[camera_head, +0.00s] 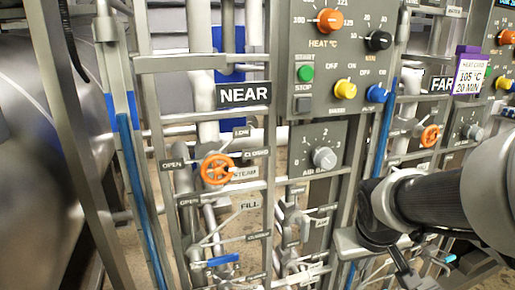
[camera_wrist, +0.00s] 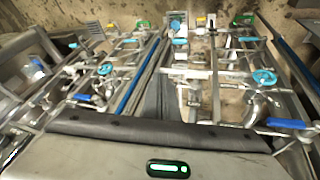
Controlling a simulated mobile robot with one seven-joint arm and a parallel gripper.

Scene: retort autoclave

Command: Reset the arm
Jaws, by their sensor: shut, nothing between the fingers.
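My arm comes in from the right in the head view, in front of the far-side pipework. My gripper (camera_head: 405,272) hangs at its end, pointing down, low in the picture, and is partly cut off by the bottom edge. It is shut and nothing shows in it. In the wrist view, my grey gripper housing with a green light fills the bottom, above pipes and valves. I see no contact with the pipework.
A NEAR panel sign (camera_head: 244,94) hangs above an orange handwheel (camera_head: 217,170). A grey control panel (camera_head: 313,68) has knobs and buttons. A purple-framed card (camera_head: 470,75) reads 105 °C, 20 MIN. Another orange handwheel (camera_head: 430,136) is near my arm. A large metal vessel (camera_head: 40,110) stands left.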

